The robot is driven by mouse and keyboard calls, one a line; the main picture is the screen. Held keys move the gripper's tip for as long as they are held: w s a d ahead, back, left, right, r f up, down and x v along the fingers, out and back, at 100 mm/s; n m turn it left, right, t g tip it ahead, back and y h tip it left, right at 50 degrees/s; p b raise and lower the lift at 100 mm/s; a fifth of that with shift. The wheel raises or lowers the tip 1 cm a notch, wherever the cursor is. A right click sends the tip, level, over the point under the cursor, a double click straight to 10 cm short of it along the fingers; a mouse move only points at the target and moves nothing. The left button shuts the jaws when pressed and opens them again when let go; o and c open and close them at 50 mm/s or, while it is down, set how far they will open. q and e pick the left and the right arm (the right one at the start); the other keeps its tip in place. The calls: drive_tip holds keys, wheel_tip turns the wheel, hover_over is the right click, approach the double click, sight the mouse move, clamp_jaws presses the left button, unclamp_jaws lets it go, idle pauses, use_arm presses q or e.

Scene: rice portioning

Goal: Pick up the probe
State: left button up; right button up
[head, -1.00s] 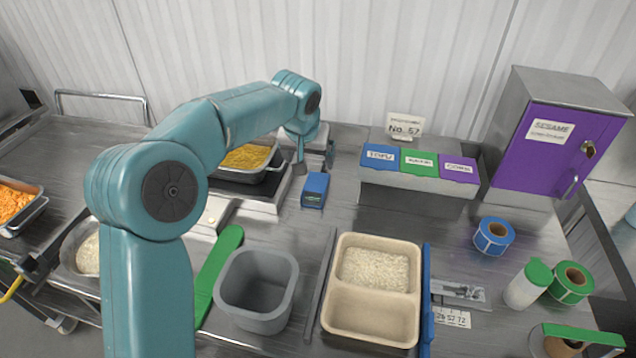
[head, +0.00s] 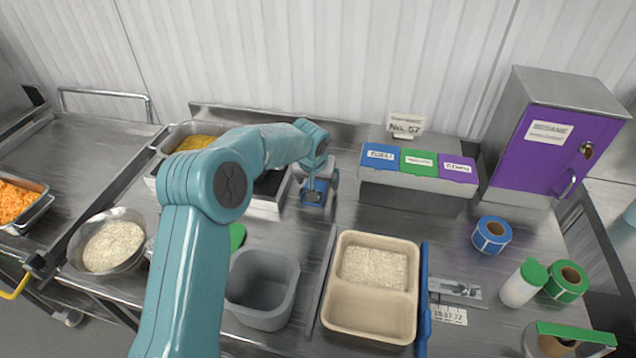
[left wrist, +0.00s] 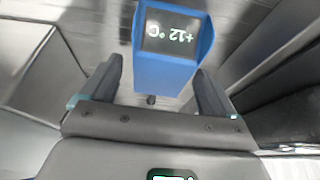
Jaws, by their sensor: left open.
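The probe is a blue box-shaped device (head: 314,198) standing on the metal table behind the rice tray in the head view. In the left wrist view the blue probe (left wrist: 173,70) shows a dark display reading "+12 °C", upside down. My left gripper (head: 317,188) is over the probe and partly hides it in the head view. In the left wrist view my left gripper (left wrist: 158,85) is open, with one finger on each side of the probe's near end. I cannot tell whether the fingers touch it. My right gripper is not in view.
A grey tub (head: 262,290) and a beige two-part tray (head: 372,318) with rice in its back part stand in front. A box with coloured lids (head: 418,195) is right of the probe. A scale and a yellow food pan (head: 190,130) are to the left.

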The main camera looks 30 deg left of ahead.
use_arm(q)
drive_tip(key=shift+w, duration=0.1)
drive_tip(key=shift+c, duration=0.6)
drive_tip(key=c, duration=0.5)
drive_tip(key=shift+s+r, duration=0.1)
drive_tip(key=shift+s, duration=0.1)
drive_tip(key=c, duration=0.4)
drive_tip(key=shift+c, duration=0.2)
drive_tip(key=shift+w, duration=0.15)
wheel_tip(320, 180, up, 9)
drive_tip(key=shift+f+b, duration=0.1)
drive_tip(key=shift+b, duration=0.3)
wheel_tip(320, 180, up, 7)
drive_tip(key=p, duration=0.5)
